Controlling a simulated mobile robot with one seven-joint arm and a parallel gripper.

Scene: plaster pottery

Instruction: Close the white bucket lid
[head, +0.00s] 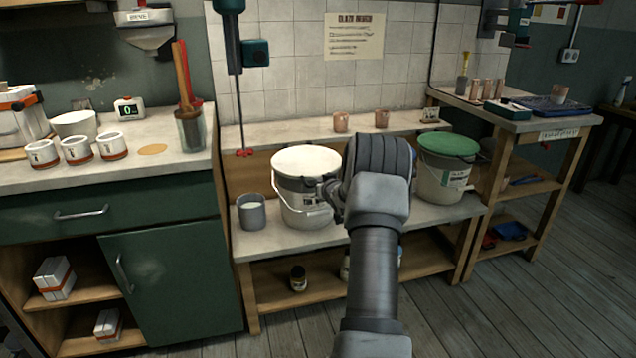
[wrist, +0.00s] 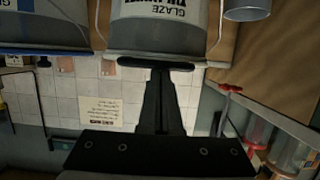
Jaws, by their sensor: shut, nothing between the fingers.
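The white bucket (head: 302,205) stands on the low bench, with its white lid (head: 306,160) lying over the top. The lid looks nearly flat, but I cannot tell whether it is pressed fully down. In the wrist view, which is upside down, the bucket (wrist: 165,28) shows its glaze label at the top. My gripper (wrist: 155,64) is shut and empty, its tips at the bucket's rim in the picture; contact is unclear. In the head view my gripper (head: 331,196) is at the bucket's right front side, mostly hidden by my wrist.
A green-lidded bucket (head: 446,168) stands to the right, a grey cup (head: 252,212) to the left. A mixer with a red tip (head: 243,153) hangs behind the cup. Small clay cups (head: 341,121) stand on the rear ledge. Room above the white lid looks clear.

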